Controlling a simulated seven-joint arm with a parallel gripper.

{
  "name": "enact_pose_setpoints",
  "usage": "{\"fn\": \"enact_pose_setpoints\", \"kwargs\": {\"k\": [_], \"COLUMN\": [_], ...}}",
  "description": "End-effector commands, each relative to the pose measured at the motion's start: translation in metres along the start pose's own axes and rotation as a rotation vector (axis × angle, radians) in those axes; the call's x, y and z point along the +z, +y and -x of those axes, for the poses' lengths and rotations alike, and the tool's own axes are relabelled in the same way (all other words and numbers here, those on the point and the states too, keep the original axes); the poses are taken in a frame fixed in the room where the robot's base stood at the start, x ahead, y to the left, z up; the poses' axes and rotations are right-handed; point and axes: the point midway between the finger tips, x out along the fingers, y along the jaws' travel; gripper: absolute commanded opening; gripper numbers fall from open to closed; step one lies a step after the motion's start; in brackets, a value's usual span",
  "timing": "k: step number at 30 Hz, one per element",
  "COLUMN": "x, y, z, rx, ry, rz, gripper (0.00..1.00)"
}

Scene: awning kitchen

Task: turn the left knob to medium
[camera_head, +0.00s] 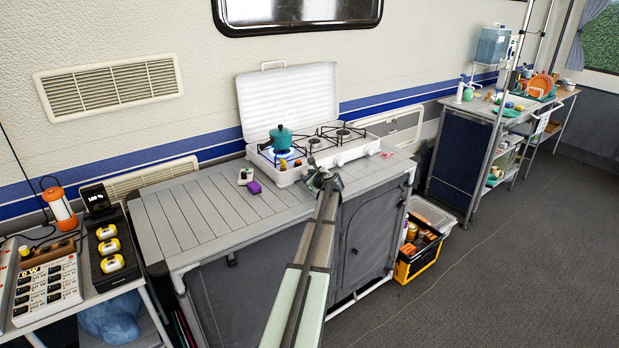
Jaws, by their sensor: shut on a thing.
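The white camping stove (350,153) stands on the slatted counter with its lid raised. A teal pot (281,139) sits over its left burner, where a blue flame shows. My gripper (314,172) is at the stove's front face, right of these pieces. It is shut on a small part there, seemingly a knob, which the fingers hide. I cannot tell which knob it is or its setting.
A side table at the left holds a lantern (60,207) and chargers. An open crate (420,245) stands on the floor at the right.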

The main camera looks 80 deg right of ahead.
Motion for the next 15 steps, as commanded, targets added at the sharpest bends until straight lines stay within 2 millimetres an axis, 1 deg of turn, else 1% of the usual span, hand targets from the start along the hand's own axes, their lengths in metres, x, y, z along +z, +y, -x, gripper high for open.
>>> {"fn": "enact_pose_setpoints", "kwargs": {"k": [6,15], "x": [0.0002,-0.0001], "y": [0.0016,0.0009], "z": [0.0004,0.0003], "rx": [-0.040,-0.047], "ry": [0.003,0.005], "rz": [0.105,0.122], "gripper": [0.03,0.03]}}
